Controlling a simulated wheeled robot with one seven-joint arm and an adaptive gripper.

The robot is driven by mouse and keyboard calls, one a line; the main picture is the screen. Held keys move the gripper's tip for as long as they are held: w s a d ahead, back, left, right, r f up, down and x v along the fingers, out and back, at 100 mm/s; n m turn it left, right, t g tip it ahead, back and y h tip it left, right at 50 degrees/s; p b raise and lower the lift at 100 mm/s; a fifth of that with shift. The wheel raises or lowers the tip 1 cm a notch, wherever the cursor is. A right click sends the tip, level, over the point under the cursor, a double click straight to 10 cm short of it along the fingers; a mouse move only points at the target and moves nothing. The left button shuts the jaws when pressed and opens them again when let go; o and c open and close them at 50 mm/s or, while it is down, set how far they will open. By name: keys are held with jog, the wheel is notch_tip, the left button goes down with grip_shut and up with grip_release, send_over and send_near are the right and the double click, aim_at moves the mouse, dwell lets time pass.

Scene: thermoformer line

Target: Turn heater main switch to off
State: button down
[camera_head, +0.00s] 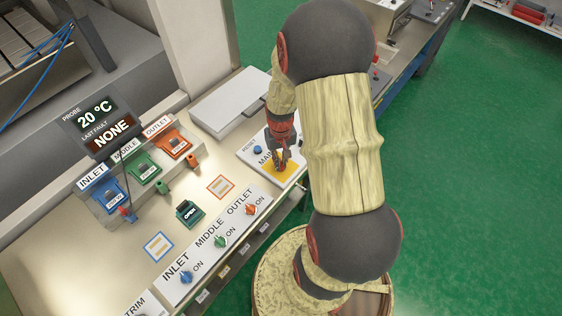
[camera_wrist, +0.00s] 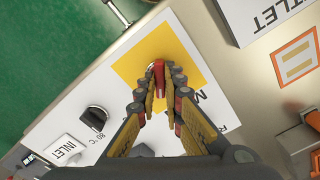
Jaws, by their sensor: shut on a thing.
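The main switch is a red handle (camera_wrist: 159,72) on a yellow square (camera_wrist: 140,58) of a white panel; the yellow square also shows in the head view (camera_head: 287,173). Its lettering is partly covered, with "MA" legible. My gripper (camera_wrist: 165,88) is shut on the red handle, with one finger on each side of it. In the head view, my gripper (camera_head: 280,158) reaches down onto the yellow square and hides the handle. I cannot read the switch's on or off marks.
A blue button (camera_head: 257,149) marked RESET sits beside the switch. Blue (camera_head: 186,277), green (camera_head: 219,241) and orange (camera_head: 250,209) knobs marked ON line the bench front. A display (camera_head: 103,123) reads 20 °C and NONE. A black knob (camera_wrist: 95,118) is near the switch.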

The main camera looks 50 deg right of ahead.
jog(key=shift+n, duration=1.4)
jog(key=shift+n, duration=1.4)
jog(key=shift+n, duration=0.3)
jog(key=c, duration=1.9)
grip_release()
jog(key=shift+o, duration=0.3)
